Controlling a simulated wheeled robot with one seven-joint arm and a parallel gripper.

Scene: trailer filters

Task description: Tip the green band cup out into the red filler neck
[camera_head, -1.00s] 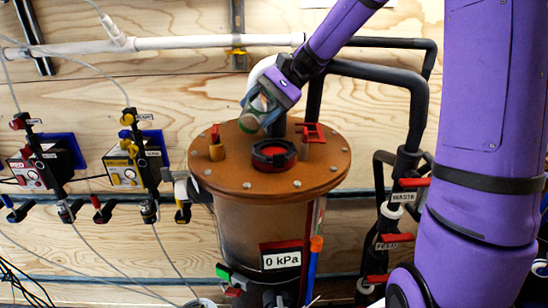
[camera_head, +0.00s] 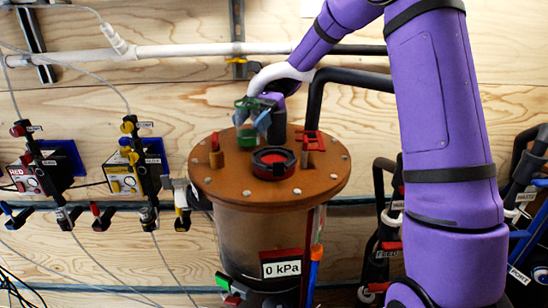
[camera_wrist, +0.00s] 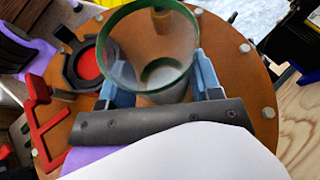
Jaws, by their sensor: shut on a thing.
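The green band cup (camera_head: 246,134) is clear with green edging and is held over the back left of the brown round lid, beside and behind the red filler neck. In the wrist view, I look into its mouth past the green rim (camera_wrist: 113,35), and a pale disc shows at its bottom. Its contents cannot be told. My gripper (camera_head: 262,119) is shut on the cup, with a blue finger on each side (camera_wrist: 165,88). The red filler neck (camera_head: 273,162) is a black collar with a red centre. It also shows left of the cup in the wrist view (camera_wrist: 88,64).
The brown lid (camera_head: 220,183) has bolts around its edge, a brass post with a red top (camera_head: 215,153) at left and a red bracket (camera_head: 312,140) at right. Valve panels (camera_head: 125,178) stand at left.

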